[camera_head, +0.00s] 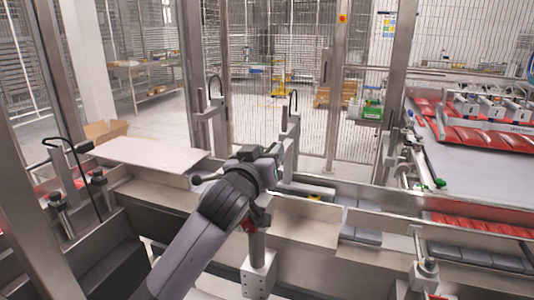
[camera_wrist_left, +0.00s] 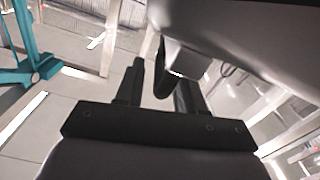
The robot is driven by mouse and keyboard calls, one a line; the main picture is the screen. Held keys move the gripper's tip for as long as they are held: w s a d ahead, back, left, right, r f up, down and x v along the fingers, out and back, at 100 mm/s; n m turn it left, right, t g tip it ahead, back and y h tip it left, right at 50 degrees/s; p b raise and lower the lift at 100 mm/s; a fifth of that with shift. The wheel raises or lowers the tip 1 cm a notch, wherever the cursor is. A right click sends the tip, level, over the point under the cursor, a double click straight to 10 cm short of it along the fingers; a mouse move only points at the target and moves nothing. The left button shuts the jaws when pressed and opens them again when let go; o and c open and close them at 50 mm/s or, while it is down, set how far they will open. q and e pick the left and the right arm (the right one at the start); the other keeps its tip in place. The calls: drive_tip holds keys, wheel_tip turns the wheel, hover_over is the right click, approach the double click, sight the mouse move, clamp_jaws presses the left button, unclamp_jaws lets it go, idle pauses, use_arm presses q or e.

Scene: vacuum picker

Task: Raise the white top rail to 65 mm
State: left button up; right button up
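My left arm reaches in from the bottom of the head view, and its gripper (camera_head: 274,158) is beside a metal post with a black loop on top (camera_head: 291,128). In the left wrist view the two black fingers (camera_wrist_left: 160,82) stand apart. A dark curved piece (camera_wrist_left: 162,68), like a handle or knob, shows between them beside a pale block (camera_wrist_left: 188,60). I cannot tell whether the fingers touch it. Long pale rails (camera_head: 330,203) run across the machine behind and right of my arm. I cannot tell which is the white top rail. My right gripper is not in view.
A flat pale plate (camera_head: 150,154) lies on the machine at left. Another looped post (camera_head: 208,115) stands behind my gripper. Red packs (camera_head: 480,225) and grey packs (camera_head: 475,257) lie in channels at right. A mesh fence (camera_head: 300,80) closes off the back.

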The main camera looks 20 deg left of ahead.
use_arm(q)
clamp_jaws()
drive_tip(key=shift+r, duration=2.65)
drive_tip(key=shift+o, duration=0.6)
unclamp_jaws()
drive_tip(key=shift+d, duration=0.1)
drive_tip(key=shift+f, duration=0.1)
